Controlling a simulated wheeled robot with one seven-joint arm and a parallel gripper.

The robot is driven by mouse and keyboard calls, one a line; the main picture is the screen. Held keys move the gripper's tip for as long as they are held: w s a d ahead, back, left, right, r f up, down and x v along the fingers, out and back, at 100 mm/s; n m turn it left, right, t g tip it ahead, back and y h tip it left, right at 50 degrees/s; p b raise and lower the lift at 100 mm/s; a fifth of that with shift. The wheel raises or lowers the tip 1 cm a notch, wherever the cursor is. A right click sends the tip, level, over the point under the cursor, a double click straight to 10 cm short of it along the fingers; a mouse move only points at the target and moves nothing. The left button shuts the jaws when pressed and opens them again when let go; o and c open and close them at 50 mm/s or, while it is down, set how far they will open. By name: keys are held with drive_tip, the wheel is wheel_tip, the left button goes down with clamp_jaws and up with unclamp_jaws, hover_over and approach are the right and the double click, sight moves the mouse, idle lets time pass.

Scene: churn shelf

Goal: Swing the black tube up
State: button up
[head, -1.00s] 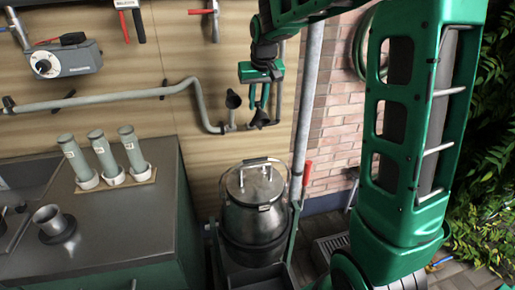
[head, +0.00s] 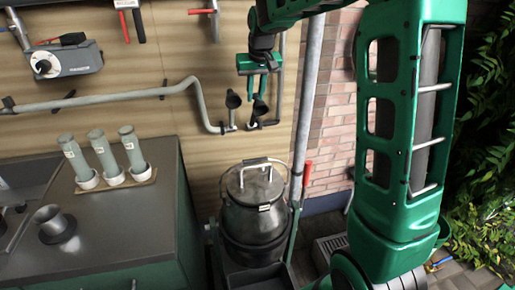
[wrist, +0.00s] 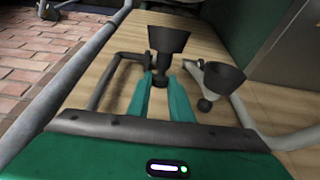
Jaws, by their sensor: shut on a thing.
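The black tube (wrist: 107,80) is a short bent dark pipe at the wall, with a flared black cup (wrist: 168,42) at its end. In the head view the cup (head: 260,106) stands roughly upright, just below my gripper (head: 258,95). In the wrist view my gripper's green fingers (wrist: 160,78) close around the narrow black part under the cup. The exact contact is partly hidden by the fingers.
A grey pipe (head: 150,92) runs along the wooden wall and ends in a second black cup (head: 233,101) close to the left. A lidded metal churn (head: 254,205) stands below. A tall grey pole (head: 304,105) rises to the right.

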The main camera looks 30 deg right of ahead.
drive_tip(key=shift+w, duration=0.15)
drive_tip(key=shift+w+d+r, duration=0.1)
drive_tip(key=shift+w+r, duration=0.05)
drive_tip(key=shift+w, duration=0.35)
drive_tip(key=shift+w+d+r, duration=0.1)
drive_tip(key=shift+w, duration=0.35)
drive_tip(key=o, duration=0.9)
drive_tip(key=shift+c, duration=0.2)
drive_tip(key=shift+v, duration=3.6)
